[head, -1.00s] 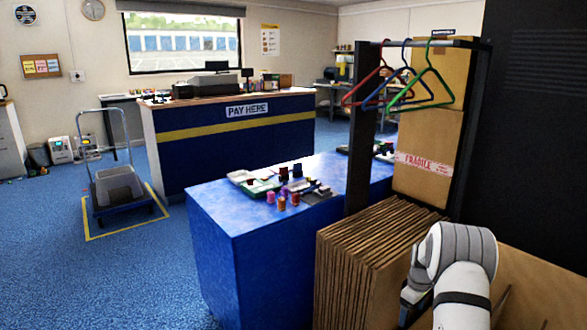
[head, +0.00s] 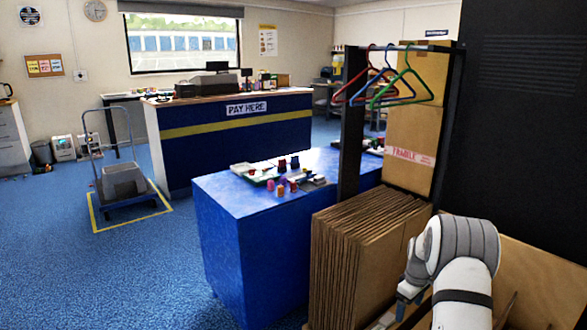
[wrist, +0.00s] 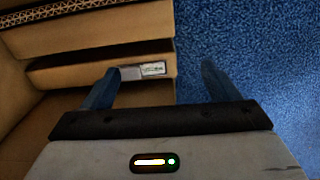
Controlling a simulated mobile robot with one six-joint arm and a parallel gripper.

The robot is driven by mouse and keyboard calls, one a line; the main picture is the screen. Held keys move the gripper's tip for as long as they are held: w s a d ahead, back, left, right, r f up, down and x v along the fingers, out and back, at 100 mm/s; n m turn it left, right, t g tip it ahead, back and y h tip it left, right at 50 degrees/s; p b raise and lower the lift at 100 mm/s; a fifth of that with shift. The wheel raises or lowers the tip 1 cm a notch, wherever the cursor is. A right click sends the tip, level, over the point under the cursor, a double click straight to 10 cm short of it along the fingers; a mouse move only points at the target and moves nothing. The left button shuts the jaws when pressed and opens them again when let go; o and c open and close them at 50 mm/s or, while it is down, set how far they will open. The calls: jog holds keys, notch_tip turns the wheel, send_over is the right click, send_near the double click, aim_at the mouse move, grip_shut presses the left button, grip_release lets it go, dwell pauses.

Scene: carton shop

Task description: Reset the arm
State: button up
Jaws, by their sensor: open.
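My arm shows at the lower right of the head view, bent beside the stack of flat cartons. My gripper (wrist: 158,88) is open in the wrist view, with its two blue fingers spread apart. Nothing is held between the fingers. The left finger is over the edge of brown cardboard, by a small grey and white label (wrist: 150,70). The right finger is over blue carpet. In the head view only part of the gripper (head: 402,305) shows, low beside the cartons.
Flat brown cartons (head: 362,240) stand upright close to my arm. A dark rack (head: 350,130) holds red, blue and green hangers (head: 405,85). A blue table (head: 240,230) bears small spools. A trolley (head: 122,185) stands at left. Blue carpet (head: 100,280) is clear at front left.

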jog(key=s+a+r+m+p, duration=0.1)
jog(key=s+a+r+p, duration=0.3)
jog(key=r, duration=0.6)
jog(key=s+a+r+m+t+p, duration=0.1)
jog(key=s+a+r+p, duration=0.25)
jog(key=r, duration=0.65)
jog(key=s+a+r+m+p, duration=0.1)
jog(key=s+a+r+p, duration=0.35)
jog(key=r, duration=0.55)
jog(key=s+a+r+m+p, duration=0.1)
jog(key=s+a+r+p, duration=0.1)
jog(key=s+r, duration=0.3)
jog(key=s+a+r+m+t+p, duration=0.1)
jog(key=s+r+p, duration=0.4)
jog(key=s, duration=0.5)
jog(key=s+a+r+m+p, duration=0.2)
jog(key=s+a+r+p, duration=0.2)
jog(key=s, duration=0.4)
notch_tip(320, 180, up, 3)
jog(key=shift+a+f, duration=0.2)
jog(key=shift+a, duration=0.35)
jog(key=shift+s, duration=0.1)
